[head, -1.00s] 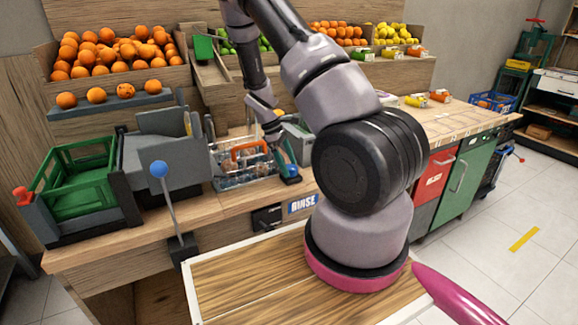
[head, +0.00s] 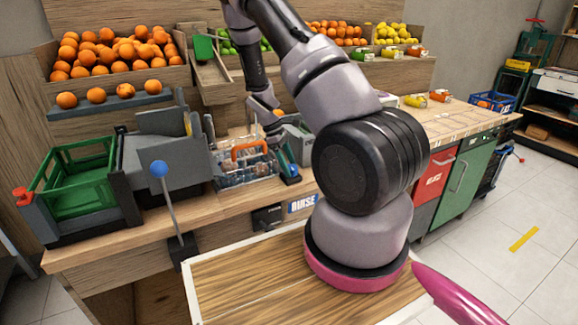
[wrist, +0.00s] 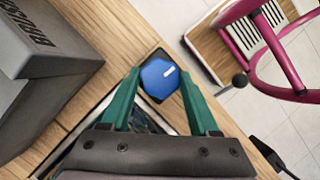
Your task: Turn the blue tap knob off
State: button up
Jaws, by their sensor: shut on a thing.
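The blue tap knob (wrist: 160,78) shows in the wrist view as a round blue cap with a short pale mark, over a dark square base at the counter's edge. My gripper (wrist: 161,82) has its two green fingers on either side of the knob, shut on it. In the head view my gripper (head: 288,166) is low at the right end of the rinse basin (head: 245,172); the knob is hard to make out there. The tap's spout and any water are not clear.
A grey housing (wrist: 45,40) stands close at the left in the wrist view. A green crate (head: 85,180) and oranges (head: 120,50) are at the left.

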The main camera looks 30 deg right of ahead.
jog(key=m, duration=0.2)
jog(key=m+y, duration=0.1)
jog(key=m, duration=0.1)
jog(key=shift+w+d+m+g+y, duration=0.15)
jog(key=shift+m+g+y, duration=0.15)
jog(key=shift+m+g, duration=0.1)
jog(key=m+y, duration=0.1)
jog(key=m, duration=0.3)
jog(key=shift+d+y, duration=0.1)
jog(key=shift+y, duration=0.3)
jog(key=m, duration=0.2)
jog(key=m+y, duration=0.1)
jog(key=m, duration=0.2)
jog(key=shift+d+y, duration=0.15)
jog(key=shift+y, duration=0.15)
jog(key=shift+m+t+y, duration=0.5)
jog(key=shift+m+y, duration=0.1)
jog(key=shift+m, duration=1.2)
jog(key=o, duration=1.4)
jog(key=shift+c, duration=0.2)
jog(key=shift+r, duration=0.15)
jog(key=v, duration=1)
jog(key=shift+d+r, duration=0.15)
jog(key=shift+r, duration=0.1)
